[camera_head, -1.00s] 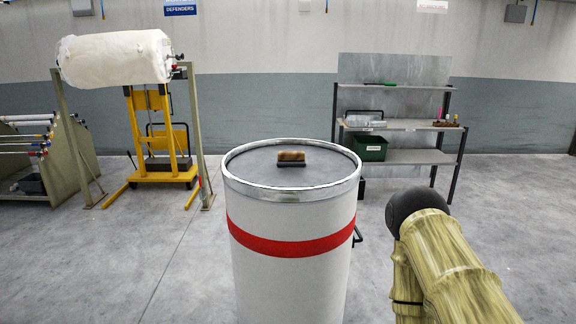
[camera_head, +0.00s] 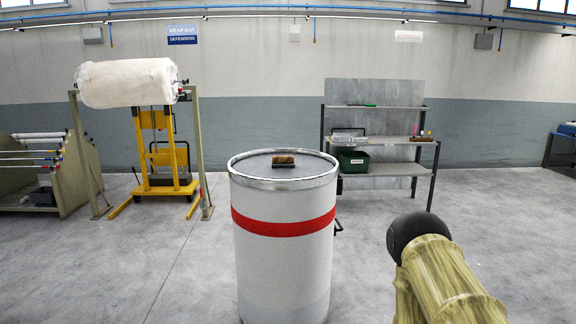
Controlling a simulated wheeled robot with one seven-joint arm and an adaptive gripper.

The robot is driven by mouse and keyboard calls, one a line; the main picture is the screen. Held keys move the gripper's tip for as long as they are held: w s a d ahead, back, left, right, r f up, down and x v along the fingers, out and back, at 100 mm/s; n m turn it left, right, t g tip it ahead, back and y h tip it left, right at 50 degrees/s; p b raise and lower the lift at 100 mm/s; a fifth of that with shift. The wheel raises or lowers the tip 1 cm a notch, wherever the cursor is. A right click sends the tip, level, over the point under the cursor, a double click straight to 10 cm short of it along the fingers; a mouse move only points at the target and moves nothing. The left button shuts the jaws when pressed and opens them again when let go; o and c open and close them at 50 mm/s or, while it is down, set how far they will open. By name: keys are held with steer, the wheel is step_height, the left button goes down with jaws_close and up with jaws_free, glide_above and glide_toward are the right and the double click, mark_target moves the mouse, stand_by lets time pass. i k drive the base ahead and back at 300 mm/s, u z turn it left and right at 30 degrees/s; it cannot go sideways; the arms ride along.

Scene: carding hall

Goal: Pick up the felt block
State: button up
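A small block (camera_head: 283,161), tan-brown on top with a dark lower part, rests on the grey top of a white drum (camera_head: 284,264); it appears to be the felt block. The drum has a red band and a shiny metal rim, and stands upright in the middle of the head view. Nothing touches the block. Part of my arm, pale and mottled with a dark rounded end, shows at the lower right, apart from the drum. My gripper is not in view.
Behind right stands a metal shelf (camera_head: 385,141) with a dark green bin (camera_head: 353,162) and small items. Behind left are a yellow lift frame (camera_head: 158,188), a large white roll (camera_head: 127,83) and a rack of rods (camera_head: 40,172). Grey floor around the drum is clear.

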mark_target(278, 161)
steer(key=z, duration=0.6)
steer(key=i, duration=1.75)
steer(key=u, duration=0.5)
